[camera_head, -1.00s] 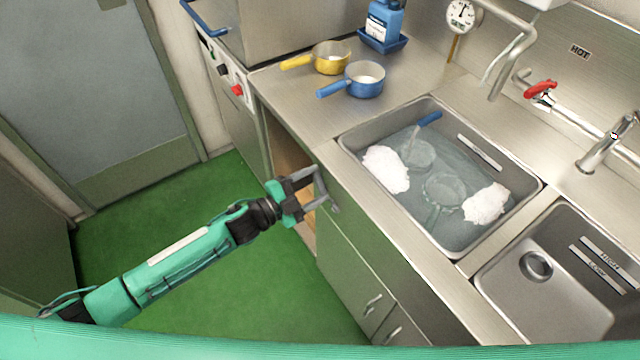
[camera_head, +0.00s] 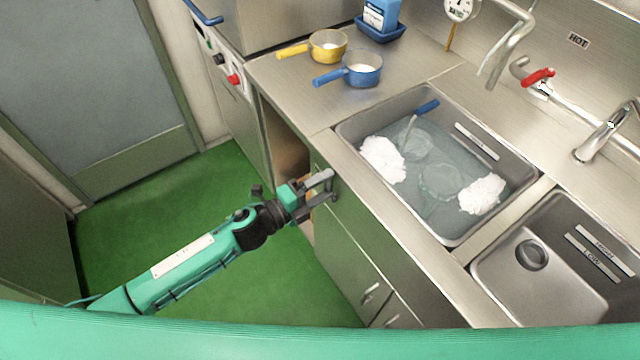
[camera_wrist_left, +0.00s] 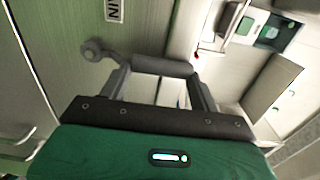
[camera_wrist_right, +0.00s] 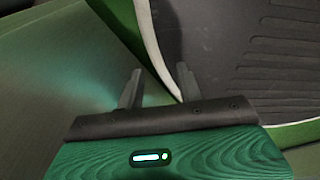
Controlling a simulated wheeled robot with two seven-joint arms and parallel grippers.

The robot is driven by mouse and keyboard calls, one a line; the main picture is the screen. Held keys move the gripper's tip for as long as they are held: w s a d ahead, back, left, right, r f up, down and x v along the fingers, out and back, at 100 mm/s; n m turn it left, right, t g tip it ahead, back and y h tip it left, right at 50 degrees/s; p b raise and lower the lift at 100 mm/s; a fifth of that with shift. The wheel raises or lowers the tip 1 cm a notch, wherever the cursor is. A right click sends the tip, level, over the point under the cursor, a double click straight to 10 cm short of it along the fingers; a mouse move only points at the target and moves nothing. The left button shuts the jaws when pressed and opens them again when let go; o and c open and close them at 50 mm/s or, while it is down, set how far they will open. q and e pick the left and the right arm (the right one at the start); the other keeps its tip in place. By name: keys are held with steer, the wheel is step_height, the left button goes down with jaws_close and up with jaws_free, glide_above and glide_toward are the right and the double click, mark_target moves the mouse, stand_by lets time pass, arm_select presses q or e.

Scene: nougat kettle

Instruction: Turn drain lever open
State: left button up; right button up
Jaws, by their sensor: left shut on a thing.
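The drain lever (camera_wrist_left: 155,66) is a grey bar with a round pivot on the cabinet front below the sink's front edge. My left gripper (camera_wrist_left: 160,78) is shut on the lever, with a finger at each side of the bar. In the left wrist view the bar runs roughly sideways from its pivot at the left. In the head view my left gripper (camera_head: 328,183) is at the cabinet front, and it largely hides the lever there. My right gripper (camera_wrist_right: 158,82) shows only in its wrist view, with its fingers apart and nothing between them.
The left sink basin (camera_head: 345,130) holds cloudy water, white lumps and a blue-handled tool (camera_head: 425,108). The right basin (camera_head: 500,275) is empty. A yellow pan (camera_head: 327,46) and a blue pan (camera_head: 361,70) stand on the counter. An open cabinet bay (camera_head: 288,160) is beside the left gripper.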

arm_select(q)
steer(key=shift+s, duration=0.1)
steer(key=o, duration=1.4)
steer(key=shift+a, duration=0.15)
steer(key=b+v, duration=0.3)
steer(key=v, duration=1)
steer(key=shift+s, duration=0.2)
arm_select(e)
steer(key=shift+w+a+f, duration=0.1)
steer(key=shift+w+f, duration=0.1)
steer(key=shift+w, duration=1.05)
steer(key=shift+w+a+f, duration=0.1)
steer(key=shift+w+f, duration=0.1)
steer(key=shift+w, duration=1.05)
arm_select(q)
steer(key=shift+a, duration=0.2)
arm_select(e)
steer(key=shift+s, duration=0.1)
